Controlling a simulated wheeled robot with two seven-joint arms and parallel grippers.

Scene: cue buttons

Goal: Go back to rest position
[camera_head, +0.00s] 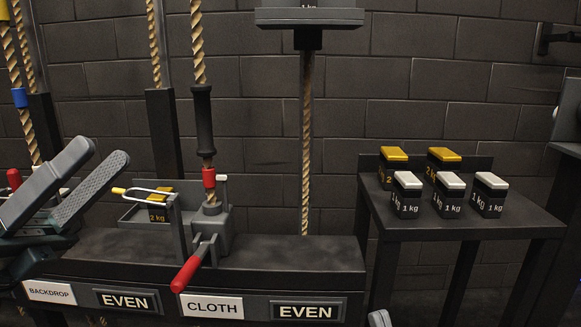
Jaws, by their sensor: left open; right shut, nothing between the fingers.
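My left gripper (103,151) is at the left edge, its two grey fingers apart with nothing between them. It is in front of the left part of the dark bench (290,255) and hides part of it. Only a small grey tip of my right gripper (380,318) shows at the bottom edge, right of the bench's front; it is shut and empty. A red-handled lever (188,273) on the bench points down toward the front. Both grippers appear apart from the lever.
Labels BACKDROP (50,292) and CLOTH (211,307) are on the bench front, with EVEN plates. A tray holds a 2 kg weight (158,213). Ropes (307,150) hang behind. A side table (470,226) at right bears several gold- and white-topped weights (407,196).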

